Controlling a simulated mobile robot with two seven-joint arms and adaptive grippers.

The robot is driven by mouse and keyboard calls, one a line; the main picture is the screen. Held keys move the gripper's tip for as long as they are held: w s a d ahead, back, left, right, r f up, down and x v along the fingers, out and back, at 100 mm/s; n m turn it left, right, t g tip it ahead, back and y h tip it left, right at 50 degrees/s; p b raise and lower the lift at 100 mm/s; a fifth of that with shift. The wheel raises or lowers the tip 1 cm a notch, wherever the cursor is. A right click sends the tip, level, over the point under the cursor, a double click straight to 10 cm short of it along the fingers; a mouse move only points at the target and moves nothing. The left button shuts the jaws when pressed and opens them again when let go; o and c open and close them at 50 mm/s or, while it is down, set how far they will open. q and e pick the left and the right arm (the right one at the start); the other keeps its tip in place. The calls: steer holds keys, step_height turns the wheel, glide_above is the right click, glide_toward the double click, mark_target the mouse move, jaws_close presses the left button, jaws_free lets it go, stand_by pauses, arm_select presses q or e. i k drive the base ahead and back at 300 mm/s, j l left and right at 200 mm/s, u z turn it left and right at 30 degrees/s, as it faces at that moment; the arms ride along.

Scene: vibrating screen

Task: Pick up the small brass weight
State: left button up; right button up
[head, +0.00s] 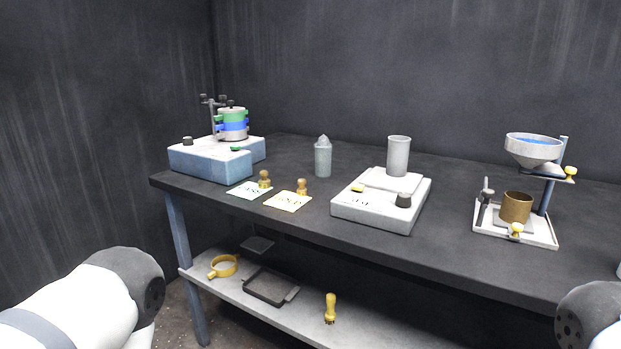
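Two brass weights stand upright near the front left edge of the dark table, each at the back of a paper card. The left weight (265,180) is by a pale green card (249,191). The right weight (302,187) is by a cream card (287,202). They look close in size, and the writing on the cards is too small to read. Neither of my grippers is in view. Only pale and grey links of my arms show at the lower left and lower right.
A blue shaker base (211,162) stands left of the weights. A grey bottle (323,158) and a white balance (375,215) with a metal cup (398,156) are to the right. A funnel stand (535,238) is farther right. The lower shelf (385,330) holds a tray and brass items.

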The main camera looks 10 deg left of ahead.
mark_target(301, 191)
steer(key=i+j+z, duration=0.15)
steer(key=j, duration=0.2)
steer(key=i+j+z, duration=0.25)
steer(key=j, duration=0.45)
steer(key=i+j+z, duration=0.15)
steer(key=i+j, duration=0.1)
steer(key=j, duration=0.1)
